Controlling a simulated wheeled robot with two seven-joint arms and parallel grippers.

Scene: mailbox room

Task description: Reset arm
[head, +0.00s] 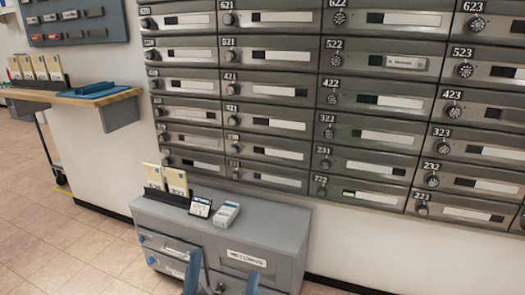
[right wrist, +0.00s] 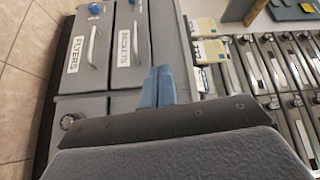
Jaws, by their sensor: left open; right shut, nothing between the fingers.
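My left gripper (head: 222,280) is at the bottom edge of the head view, in front of the grey cabinet. Its two blue fingers are apart, with nothing visible between them. My right gripper (right wrist: 160,87) shows in the right wrist view with its blue fingers together and nothing between them. It points toward the grey cabinet, which appears turned sideways there. I cannot make out my right gripper in the head view.
The grey cabinet (head: 285,225) stands below a wall of numbered mailboxes (head: 390,100). On it are cards in a black holder (head: 175,198), a small dark card stand (head: 200,207) and a light grey device (head: 226,213). A wooden counter (head: 60,98) is at left; tiled floor (head: 35,210) is clear.

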